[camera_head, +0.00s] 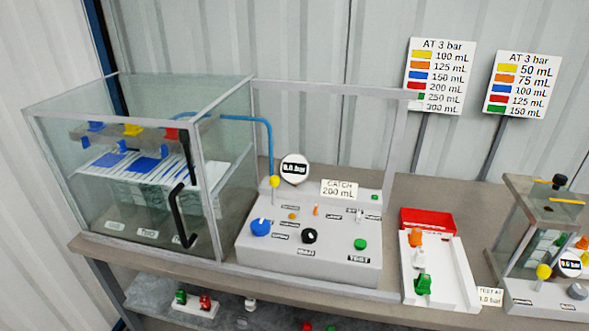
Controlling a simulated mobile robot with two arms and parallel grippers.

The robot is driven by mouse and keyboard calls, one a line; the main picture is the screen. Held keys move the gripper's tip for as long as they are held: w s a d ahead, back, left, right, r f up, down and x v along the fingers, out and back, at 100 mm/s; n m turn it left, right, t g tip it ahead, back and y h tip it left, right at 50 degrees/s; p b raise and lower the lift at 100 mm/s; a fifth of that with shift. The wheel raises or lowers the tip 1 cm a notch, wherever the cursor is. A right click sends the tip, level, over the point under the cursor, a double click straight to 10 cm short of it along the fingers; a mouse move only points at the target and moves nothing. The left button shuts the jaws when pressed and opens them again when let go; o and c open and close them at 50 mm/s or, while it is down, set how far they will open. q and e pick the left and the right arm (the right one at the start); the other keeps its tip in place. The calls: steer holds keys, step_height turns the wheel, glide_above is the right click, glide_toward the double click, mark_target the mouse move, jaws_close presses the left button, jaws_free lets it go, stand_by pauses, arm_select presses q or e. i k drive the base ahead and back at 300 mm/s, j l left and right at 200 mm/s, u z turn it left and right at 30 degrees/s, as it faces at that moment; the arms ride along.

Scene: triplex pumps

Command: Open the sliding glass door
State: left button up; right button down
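The glass door (140,190) is the front pane of the glass case at the left, in front of the pump compartment. Its black curved handle (178,215) stands near the pane's right edge, beside a grey upright post (204,185). The pane appears to cover the front of this compartment. Through the glass I see blue, yellow and red parts above a striped blue and white block (150,160). Neither of my grippers is in view.
A grey control panel (300,262) with knobs and a gauge (294,168) stands right of the case, within a grey frame. A white tray (452,275) holds coloured pieces beside a red bin (428,219). Another pump rig (545,230) is at the right edge. A cluttered lower shelf lies below.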

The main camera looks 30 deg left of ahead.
mark_target(187, 244)
steer(key=u, duration=1.9)
